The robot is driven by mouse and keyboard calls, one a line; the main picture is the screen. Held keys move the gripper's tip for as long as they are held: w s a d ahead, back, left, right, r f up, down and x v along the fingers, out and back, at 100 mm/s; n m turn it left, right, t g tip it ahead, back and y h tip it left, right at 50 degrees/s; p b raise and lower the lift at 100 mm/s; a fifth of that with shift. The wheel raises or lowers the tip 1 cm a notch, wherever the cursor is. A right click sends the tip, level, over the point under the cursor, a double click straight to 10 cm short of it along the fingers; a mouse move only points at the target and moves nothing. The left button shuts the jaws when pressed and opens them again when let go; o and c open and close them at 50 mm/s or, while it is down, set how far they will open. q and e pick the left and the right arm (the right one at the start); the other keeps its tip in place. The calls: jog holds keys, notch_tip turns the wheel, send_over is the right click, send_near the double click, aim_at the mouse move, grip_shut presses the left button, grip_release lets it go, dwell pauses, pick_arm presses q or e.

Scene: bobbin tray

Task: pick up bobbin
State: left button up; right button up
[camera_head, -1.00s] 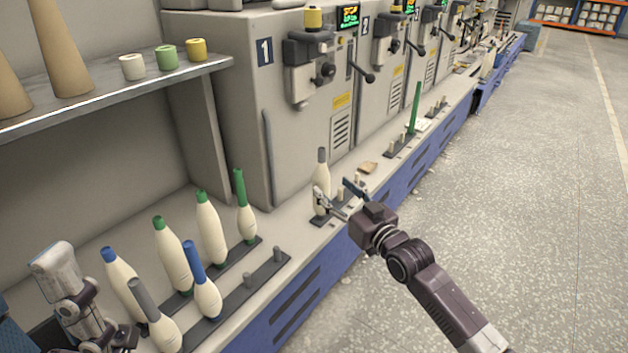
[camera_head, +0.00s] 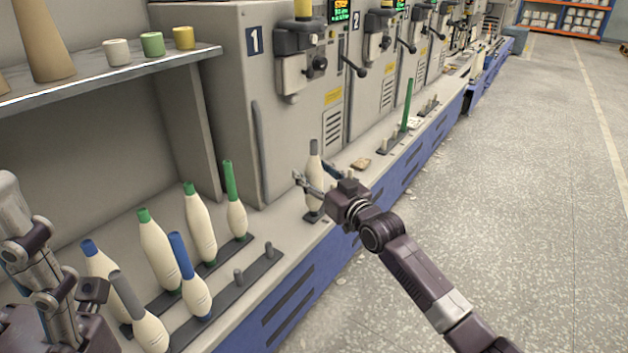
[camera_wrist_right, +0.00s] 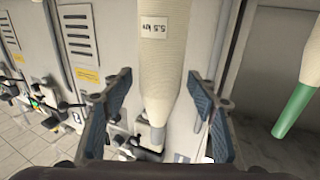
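A cream bobbin with a grey tip (camera_head: 314,165) stands upright on a dark peg plate (camera_head: 312,217) in front of machine 1. My right gripper (camera_head: 316,178) is at the bobbin's middle, one finger on each side. In the right wrist view the bobbin (camera_wrist_right: 163,70), bearing a "5.5 km" label, appears upside down between the open fingers of the right gripper (camera_wrist_right: 162,108). Gaps show between it and both finger pads. My left gripper (camera_head: 75,300) is at the lower left; its fingers cannot be made out clearly.
Several bobbins with green, blue and grey tips stand on pegs at left, such as a green-tipped one (camera_head: 235,205). Bare pegs (camera_head: 268,250) stand to their right. A shelf (camera_head: 110,72) holds cones and small spools. A green tube (camera_head: 407,105) stands farther along the ledge.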

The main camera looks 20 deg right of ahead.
jog(key=c, duration=1.2)
jog(key=shift+o, duration=0.2)
jog(key=shift+r, duration=0.1)
